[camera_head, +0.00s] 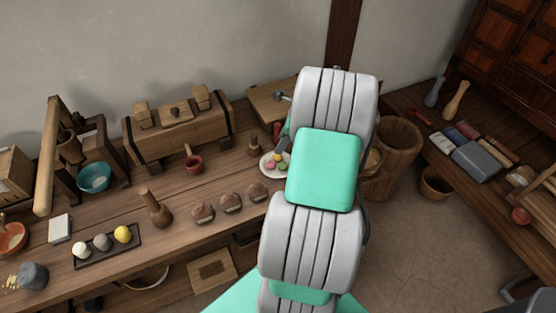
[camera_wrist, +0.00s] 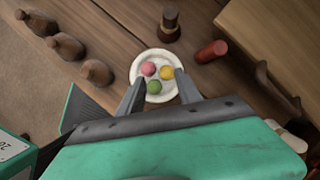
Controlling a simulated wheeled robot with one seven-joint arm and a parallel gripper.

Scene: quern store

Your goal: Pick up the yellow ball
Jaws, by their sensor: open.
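In the wrist view a small yellow ball (camera_wrist: 166,72) lies on a white plate (camera_wrist: 154,55) with a pink ball (camera_wrist: 148,69) and a green ball (camera_wrist: 154,87). My gripper (camera_wrist: 161,76) is open and empty, its two fingers reaching over the plate on either side of the balls. I cannot tell its height above them. In the head view the plate (camera_head: 265,166) is partly hidden by my arm, and the yellow ball (camera_head: 279,157) shows small on it. Another, larger yellow ball (camera_head: 122,233) sits on a dark tray (camera_head: 106,258) at the left.
The tray also holds a white ball (camera_head: 81,250) and a grey ball (camera_head: 101,242). Several brown wooden pieces (camera_head: 231,203) stand near the bench's front edge. A dark wooden piece (camera_wrist: 169,24) and a red cylinder (camera_wrist: 211,51) are close to the plate. A wooden box (camera_wrist: 275,40) stands beyond.

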